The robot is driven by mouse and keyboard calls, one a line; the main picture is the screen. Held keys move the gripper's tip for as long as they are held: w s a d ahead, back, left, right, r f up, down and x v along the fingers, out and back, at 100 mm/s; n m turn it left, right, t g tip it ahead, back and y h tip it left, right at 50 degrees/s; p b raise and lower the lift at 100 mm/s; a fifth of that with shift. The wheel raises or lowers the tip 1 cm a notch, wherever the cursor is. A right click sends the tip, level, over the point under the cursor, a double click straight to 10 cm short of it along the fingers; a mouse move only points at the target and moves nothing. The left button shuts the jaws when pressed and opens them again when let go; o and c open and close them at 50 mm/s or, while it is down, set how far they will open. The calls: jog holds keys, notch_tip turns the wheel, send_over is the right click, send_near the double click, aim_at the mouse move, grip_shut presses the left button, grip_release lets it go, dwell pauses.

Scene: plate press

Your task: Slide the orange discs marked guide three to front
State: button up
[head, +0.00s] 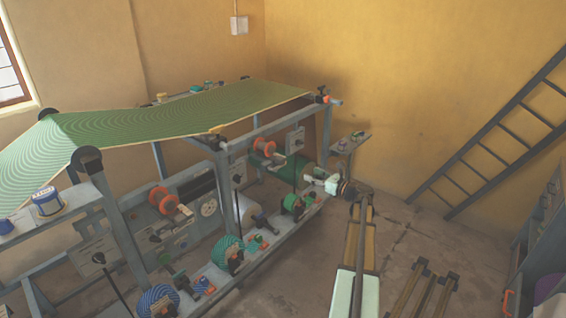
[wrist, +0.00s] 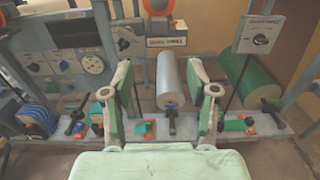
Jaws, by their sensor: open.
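A pair of orange discs (head: 270,148) sits on the machine's back frame, right of a grey switch box. Another pair of orange discs (head: 166,203) sits farther left; I cannot tell from labels which pair is guide three. My gripper (head: 332,186) is at the machine's right end in the head view. In the wrist view its fingers (wrist: 160,84) are apart and empty, in front of the silver roller.
A silver roller (wrist: 172,82) and a green roller (wrist: 244,84) lie close in front of my fingers. Switch boxes, thin upright levers and a low rail (wrist: 160,128) with knobs crowd the space. A green web (head: 190,112) stretches overhead. Floor to the right is partly clear.

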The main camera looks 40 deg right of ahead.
aim_at(283, 161)
jog(key=p+x, duration=0.3)
jog(key=x, duration=1.3)
jog(key=shift+w+p, duration=0.3)
jog(key=shift+w, duration=0.1)
